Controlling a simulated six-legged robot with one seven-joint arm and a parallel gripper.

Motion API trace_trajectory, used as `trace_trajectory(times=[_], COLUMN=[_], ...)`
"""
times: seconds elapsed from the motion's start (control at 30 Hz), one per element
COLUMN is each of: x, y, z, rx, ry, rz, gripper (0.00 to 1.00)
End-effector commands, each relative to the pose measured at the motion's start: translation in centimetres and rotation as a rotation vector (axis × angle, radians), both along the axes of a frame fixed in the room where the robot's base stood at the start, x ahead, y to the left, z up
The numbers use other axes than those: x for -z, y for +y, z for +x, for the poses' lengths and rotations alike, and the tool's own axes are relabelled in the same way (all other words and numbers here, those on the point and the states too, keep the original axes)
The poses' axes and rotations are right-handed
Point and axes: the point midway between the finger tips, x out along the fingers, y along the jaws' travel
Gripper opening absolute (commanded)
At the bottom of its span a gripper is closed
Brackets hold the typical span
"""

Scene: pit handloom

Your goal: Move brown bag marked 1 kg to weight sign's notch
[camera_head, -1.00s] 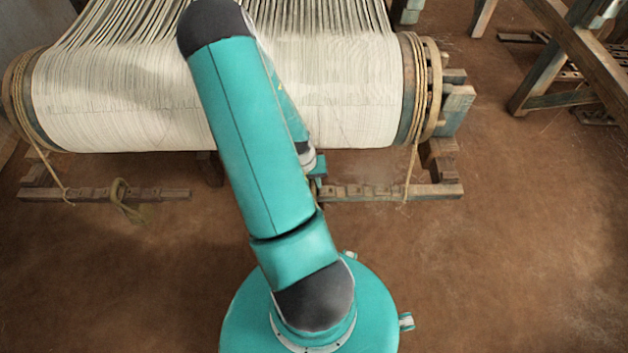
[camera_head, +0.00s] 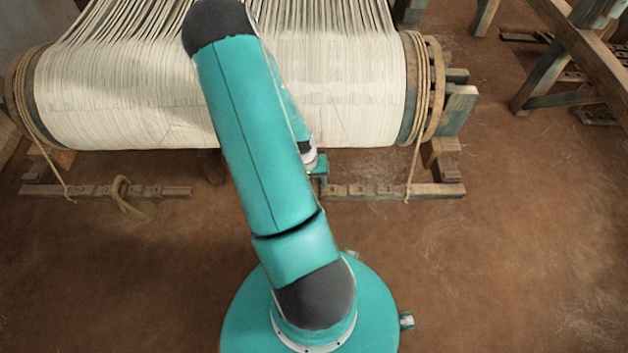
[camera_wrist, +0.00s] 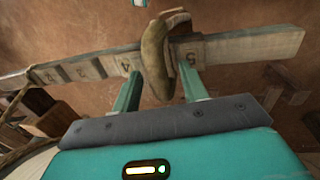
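A tan-brown bag-like form (camera_wrist: 155,58), curved and narrow, lies across the numbered wooden beam (camera_wrist: 238,47) in the wrist view, beside the number 5. I see no 1 kg mark on it. My gripper (camera_wrist: 161,73) is open, its two teal fingers on either side of the brown form with small gaps; contact is not visible. In the head view my arm hides most of my gripper, at the beam (camera_head: 390,190) below the cloth roll. A small pale thing (camera_wrist: 140,2) is cut by the top edge of the wrist view; I cannot tell if it is the weight sign.
The loom's wide cloth roll (camera_head: 120,105) stands just beyond the beam, with ropes (camera_head: 411,165) hanging at its ends. An olive coil (camera_head: 130,198) hangs at the left beam. A wooden frame (camera_head: 570,60) stands far right.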

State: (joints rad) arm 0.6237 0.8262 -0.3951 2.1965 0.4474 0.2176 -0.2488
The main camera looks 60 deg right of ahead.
Motion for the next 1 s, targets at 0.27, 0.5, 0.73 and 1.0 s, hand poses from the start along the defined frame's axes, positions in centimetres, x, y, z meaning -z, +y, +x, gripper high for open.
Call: trace_trajectory(times=[0.27,0.5,0.73,1.0], x=[0.0,-2.1,-7.0,-12.1], y=[0.1,0.2,0.6,1.1], z=[0.0,0.5,1.5,2.3], rx=[-0.001,-0.003,-0.005,-0.004], ry=[0.001,-0.002,-0.004,-0.003], rz=[0.002,-0.001,-0.003,-0.001], gripper=[0.46,0.46,0.46,0.46])
